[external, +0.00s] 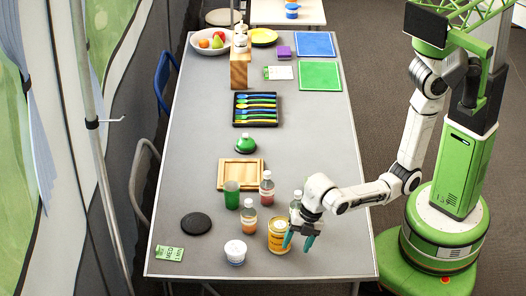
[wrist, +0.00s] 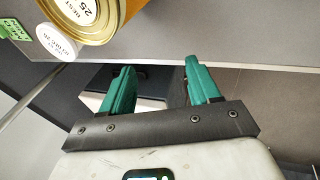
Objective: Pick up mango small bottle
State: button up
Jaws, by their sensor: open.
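Several small bottles with pale caps stand on the grey table. One with orange-brown contents (external: 249,220) stands left of the yellow can; its label is too small to read, so I cannot confirm it is mango. A bottle with red contents (external: 267,190) stands behind it. A third bottle (external: 296,202) is partly hidden by my wrist. My gripper (external: 298,241) is open and empty, fingers down, just right of the yellow can (external: 278,238). In the wrist view my gripper (wrist: 158,72) has its two teal fingers apart with nothing between them. No bottle shows there.
A white tub (external: 235,252), a green cup (external: 232,195) and a wooden tray (external: 240,174) stand near the bottles. A black disc (external: 196,223) and a green card (external: 170,253) lie left. The can (wrist: 95,18) shows close up in the wrist view. The table's right edge is near my gripper.

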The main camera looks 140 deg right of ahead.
jog(key=w+d+r+n+h, duration=0.1)
jog(key=w+d+r+n, duration=0.15)
jog(key=d, duration=0.25)
jog(key=w+d+r+n+h, duration=0.1)
jog(key=w+d+n, duration=0.1)
jog(key=w+d, duration=0.2)
notch_tip(320, 180, up, 9)
jog(key=n+g+y+p, duration=0.1)
jog(key=g+y+p, duration=0.2)
jog(key=g+p, duration=0.1)
send_over(249, 201)
jog(key=shift+w+d, duration=0.1)
jog(key=shift+d+f, duration=0.15)
jog(key=f, duration=0.1)
jog(key=f+b, duration=0.1)
jog(key=shift+s+f, duration=0.2)
jog(key=shift+f, duration=0.15)
jog(key=shift+w+f+p, duration=0.1)
jog(key=shift+f+p, duration=0.3)
jog(key=shift+f, duration=3.4)
grip_shut()
